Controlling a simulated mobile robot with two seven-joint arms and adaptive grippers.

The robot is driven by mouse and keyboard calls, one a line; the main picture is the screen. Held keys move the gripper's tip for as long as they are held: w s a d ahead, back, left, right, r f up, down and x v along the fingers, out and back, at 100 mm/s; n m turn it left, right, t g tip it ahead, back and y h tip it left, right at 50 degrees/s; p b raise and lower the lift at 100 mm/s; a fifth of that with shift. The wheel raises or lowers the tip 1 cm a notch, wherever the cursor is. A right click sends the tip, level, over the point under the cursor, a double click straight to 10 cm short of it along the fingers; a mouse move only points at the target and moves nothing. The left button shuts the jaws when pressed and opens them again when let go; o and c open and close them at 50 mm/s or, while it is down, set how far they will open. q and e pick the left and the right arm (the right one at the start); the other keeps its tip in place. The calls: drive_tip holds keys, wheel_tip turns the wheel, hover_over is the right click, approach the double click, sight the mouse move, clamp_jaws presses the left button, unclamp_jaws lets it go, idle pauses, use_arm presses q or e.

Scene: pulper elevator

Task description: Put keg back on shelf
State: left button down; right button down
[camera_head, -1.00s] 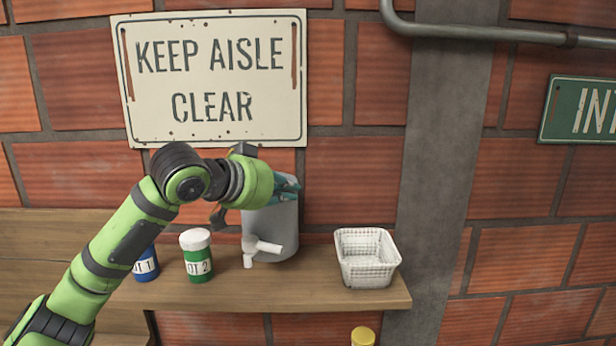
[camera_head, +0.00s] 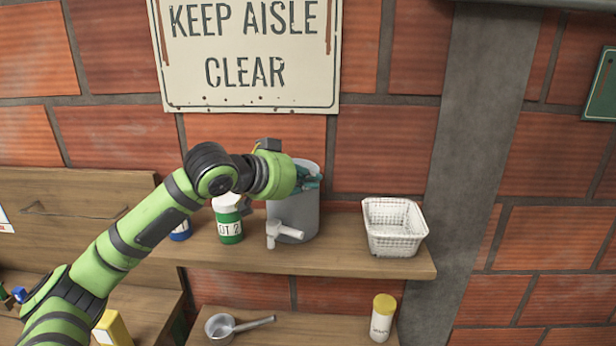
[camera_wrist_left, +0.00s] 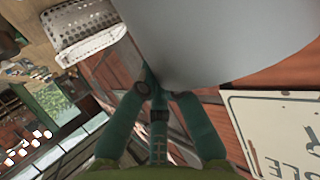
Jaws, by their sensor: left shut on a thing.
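The keg is a grey cylinder (camera_head: 293,217) with a pale tap (camera_head: 284,232) low on its front. It stands upright at the upper shelf (camera_head: 345,257), between the green pot and the white basket; I cannot tell whether its base bears fully on the board. My left gripper (camera_head: 308,178) is shut on the keg near its top rim. In the left wrist view the keg (camera_wrist_left: 225,40) fills the upper middle, beyond the teal fingers (camera_wrist_left: 160,95). My right gripper is out of view.
A green pot (camera_head: 229,222) and a partly hidden blue pot (camera_head: 181,232) stand left of the keg. A white wire basket (camera_head: 394,227) is at the right end. Below, a saucepan (camera_head: 220,327) and a yellow-capped jar (camera_head: 382,318) occupy a lower shelf.

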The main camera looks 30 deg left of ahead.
use_arm(q)
drive_tip(key=shift+r, duration=0.15)
drive_tip(key=c, duration=1.4)
unclamp_jaws()
drive_tip(key=shift+s+f, duration=0.1)
drive_tip(key=shift+f, duration=0.15)
drive_tip(key=shift+r, duration=0.15)
drive_tip(key=b+v, duration=0.5)
drive_tip(key=v, duration=0.7)
drive_tip(key=shift+b, duration=0.35)
